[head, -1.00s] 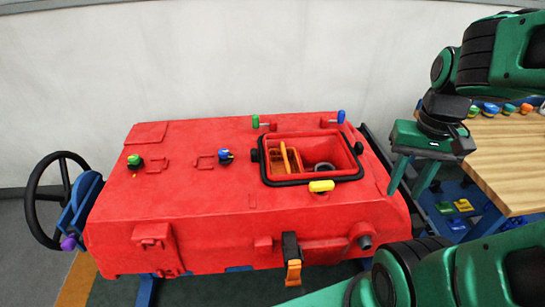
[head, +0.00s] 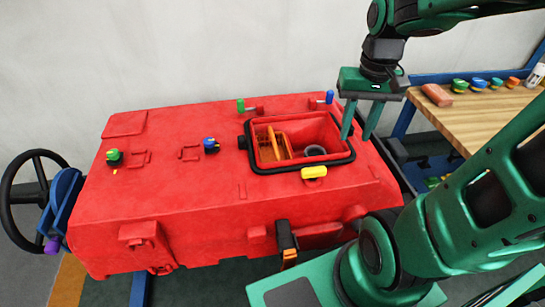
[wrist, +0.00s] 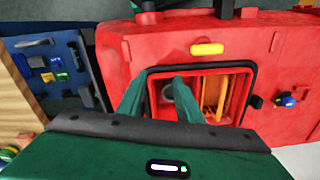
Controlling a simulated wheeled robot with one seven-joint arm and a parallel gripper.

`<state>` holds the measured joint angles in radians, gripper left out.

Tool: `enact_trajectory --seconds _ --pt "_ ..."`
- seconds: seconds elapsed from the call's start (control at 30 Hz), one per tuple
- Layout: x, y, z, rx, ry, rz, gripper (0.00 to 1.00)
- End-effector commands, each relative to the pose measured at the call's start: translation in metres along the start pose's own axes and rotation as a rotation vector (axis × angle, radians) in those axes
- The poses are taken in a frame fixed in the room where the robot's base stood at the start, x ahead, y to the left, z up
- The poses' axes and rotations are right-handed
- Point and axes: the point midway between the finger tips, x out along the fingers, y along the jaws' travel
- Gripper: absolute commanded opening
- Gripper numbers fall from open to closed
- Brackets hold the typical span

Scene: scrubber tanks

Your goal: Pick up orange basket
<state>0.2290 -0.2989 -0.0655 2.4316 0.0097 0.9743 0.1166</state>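The orange basket (head: 273,146) sits inside the open, black-rimmed well (head: 301,168) in the top of the red scrubber tank (head: 190,195). Its raised orange handle shows above the well floor. In the wrist view the basket (wrist: 211,92) is seen through the opening, partly hidden by the well's edge and my finger. My gripper (head: 357,120) points down above the right end of the well, with its two green fingers apart and nothing between them. The basket lies to the left of the fingers in the head view.
A grey ring (head: 315,150) lies in the well right of the basket. A yellow knob (head: 314,172) is at the well's front edge; blue (head: 329,97) and green (head: 240,105) knobs stand behind. A wooden workbench (head: 475,118) with small items is at right.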

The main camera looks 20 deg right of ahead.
Motion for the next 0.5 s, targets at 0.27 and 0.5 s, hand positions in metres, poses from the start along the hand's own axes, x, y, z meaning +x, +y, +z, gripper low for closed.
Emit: enact_trajectory --seconds 0.27,0.5 --pt "0.024 -0.116 -0.066 -0.159 -0.022 -0.106 0.33" --pt "0.036 -0.168 -0.08 -0.213 -0.043 -0.177 0.33"
